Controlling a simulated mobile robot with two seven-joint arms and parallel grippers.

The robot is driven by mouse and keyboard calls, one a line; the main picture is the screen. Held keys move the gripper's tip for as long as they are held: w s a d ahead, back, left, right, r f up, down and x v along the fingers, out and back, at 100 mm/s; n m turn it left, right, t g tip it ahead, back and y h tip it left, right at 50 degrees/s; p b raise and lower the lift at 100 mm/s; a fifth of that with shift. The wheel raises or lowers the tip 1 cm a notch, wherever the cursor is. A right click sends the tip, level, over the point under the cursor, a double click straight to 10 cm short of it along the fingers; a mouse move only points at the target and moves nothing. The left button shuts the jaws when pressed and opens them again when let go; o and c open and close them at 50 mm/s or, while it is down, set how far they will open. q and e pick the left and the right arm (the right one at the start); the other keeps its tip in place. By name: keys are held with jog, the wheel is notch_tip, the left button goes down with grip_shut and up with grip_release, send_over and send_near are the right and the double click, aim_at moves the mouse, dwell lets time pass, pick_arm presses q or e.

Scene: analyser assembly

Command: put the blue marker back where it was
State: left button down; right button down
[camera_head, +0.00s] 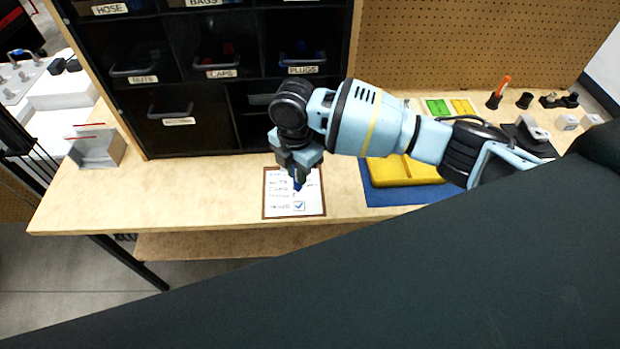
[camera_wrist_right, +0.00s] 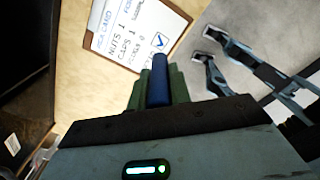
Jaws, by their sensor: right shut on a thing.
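My right gripper (camera_head: 297,172) is shut on the blue marker (camera_head: 297,184) above the card on the bench. In the right wrist view the blue marker (camera_wrist_right: 160,80) stands out between the fingers (camera_wrist_right: 158,90). The card (camera_head: 311,206) lies on a brown clipboard and has handwritten lines and a ticked box near its bottom. I cannot tell whether the marker tip touches it. An orange marker (camera_head: 503,87) stands in a small black holder (camera_head: 493,101) at the back right. A similar black holder (camera_head: 525,100) beside it looks empty. My left gripper is not in view.
A black bin cabinet (camera_head: 180,135) with labelled drawers stands behind the card. A yellow tray (camera_head: 400,172) on a blue mat (camera_head: 375,194) lies right of the card, partly under my right arm. A pegboard (camera_head: 480,45) backs the right side.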

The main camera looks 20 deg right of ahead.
jog(key=shift+s+d+f+m, duration=0.1)
jog(key=shift+s+f+m, duration=0.2)
jog(key=shift+s+m, duration=0.25)
jog(key=s+d+f+m, duration=0.2)
jog(key=s+d+m, duration=0.2)
jog(key=m, duration=0.7)
jog(key=s+d+f+m, duration=0.2)
jog(key=s+d+m, duration=0.2)
jog(key=s+m, duration=0.4)
jog(key=m, duration=0.3)
jog(key=shift+f+m, duration=0.3)
jog(key=shift+m, duration=0.05)
